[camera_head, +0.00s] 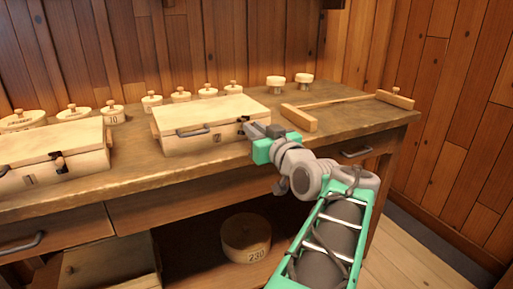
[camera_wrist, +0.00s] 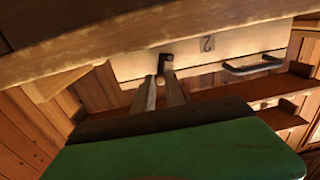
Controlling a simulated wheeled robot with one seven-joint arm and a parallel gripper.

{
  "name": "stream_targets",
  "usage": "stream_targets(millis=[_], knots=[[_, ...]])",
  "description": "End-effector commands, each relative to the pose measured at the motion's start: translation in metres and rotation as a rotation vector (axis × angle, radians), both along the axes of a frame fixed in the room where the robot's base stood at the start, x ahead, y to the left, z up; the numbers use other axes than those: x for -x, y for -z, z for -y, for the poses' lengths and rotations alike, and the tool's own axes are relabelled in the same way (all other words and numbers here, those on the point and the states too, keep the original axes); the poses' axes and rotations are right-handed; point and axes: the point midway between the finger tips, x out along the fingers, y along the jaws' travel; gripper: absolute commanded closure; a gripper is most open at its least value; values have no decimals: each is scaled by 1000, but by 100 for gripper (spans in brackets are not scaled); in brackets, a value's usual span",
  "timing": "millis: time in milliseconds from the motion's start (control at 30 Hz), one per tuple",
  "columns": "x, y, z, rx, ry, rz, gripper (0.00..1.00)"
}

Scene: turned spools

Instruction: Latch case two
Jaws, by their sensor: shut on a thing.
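Case two (camera_head: 213,137) is a pale wooden box with its lid down, on the workbench. Its front faces me, with a dark bar handle (camera_head: 193,132) left of centre. In the wrist view, which looks upside down, the case front (camera_wrist: 225,52) shows the number 2 and the handle (camera_wrist: 252,66). My gripper (camera_head: 252,128) is at the right part of the front. In the wrist view, my gripper (camera_wrist: 161,92) has its two fingers closed around the small knob of the dark latch (camera_wrist: 166,64). The fingers partly hide the latch, and I cannot tell whether it is fastened.
Another pale case (camera_head: 85,150) with a dark latch stands at the left. Several knobbed wooden lids or weights stand along the back. A wooden bar piece (camera_head: 298,117) lies right of case two. A round box marked 230 (camera_head: 246,238) sits on the shelf below the bench (camera_head: 140,168).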

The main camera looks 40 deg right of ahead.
Motion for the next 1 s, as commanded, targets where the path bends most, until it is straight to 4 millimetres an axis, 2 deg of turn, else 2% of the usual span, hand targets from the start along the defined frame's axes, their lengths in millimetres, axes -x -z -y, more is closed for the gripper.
stream_targets(millis=[33,400,1000], knots=[[0,7,-1,40,0,-10,100],[-2,-1,-7,257,-1,-68,100],[-2,-5,-9,319,-2,-87,100]])
